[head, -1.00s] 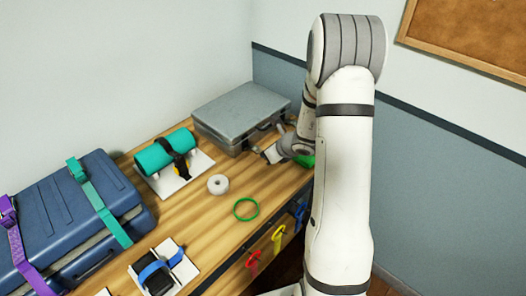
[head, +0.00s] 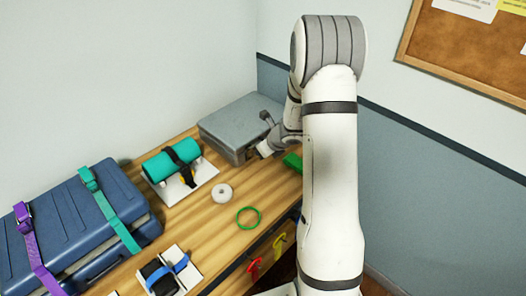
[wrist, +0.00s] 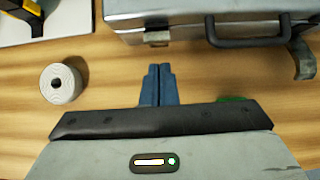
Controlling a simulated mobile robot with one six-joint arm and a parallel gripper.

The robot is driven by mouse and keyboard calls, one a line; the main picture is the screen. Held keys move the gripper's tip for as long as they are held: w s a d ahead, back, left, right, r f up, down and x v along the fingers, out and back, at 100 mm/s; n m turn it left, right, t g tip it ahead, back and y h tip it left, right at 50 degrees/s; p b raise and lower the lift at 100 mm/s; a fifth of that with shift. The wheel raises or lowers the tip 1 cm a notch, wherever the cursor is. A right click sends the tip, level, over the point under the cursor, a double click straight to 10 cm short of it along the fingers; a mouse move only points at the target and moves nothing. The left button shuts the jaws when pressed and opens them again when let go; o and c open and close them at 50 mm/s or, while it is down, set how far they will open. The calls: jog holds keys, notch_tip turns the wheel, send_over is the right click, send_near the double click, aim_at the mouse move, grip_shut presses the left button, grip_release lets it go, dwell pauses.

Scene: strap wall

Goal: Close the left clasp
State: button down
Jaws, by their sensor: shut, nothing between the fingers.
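The silver case (head: 236,122) lies shut at the back of the table, and its front edge shows in the wrist view (wrist: 190,22). Its left clasp (wrist: 157,39) is a short metal tab at the front edge, seeming to lie close to the case; its exact angle is unclear. The right clasp (wrist: 303,60) sticks out over the table, beyond the dark handle (wrist: 250,40). My gripper (wrist: 158,72) is shut and empty, just in front of the left clasp, with a small visible gap. In the head view my gripper (head: 262,150) is beside the case front, partly hidden.
A white tape roll (wrist: 61,83) lies to the left of my gripper. A teal roll on a white stand (head: 172,164), a green ring (head: 248,218), a green object (head: 293,162) and a strapped blue suitcase (head: 70,225) share the table. Bare wood lies between them.

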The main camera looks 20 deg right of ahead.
jog(key=shift+r+p, duration=0.45)
jog(key=shift+r, duration=0.25)
jog(key=shift+r, duration=0.1)
notch_tip(320, 180, up, 10)
jog(key=p, duration=0.5)
jog(key=shift+w+a, duration=0.15)
jog(key=shift+w, duration=0.25)
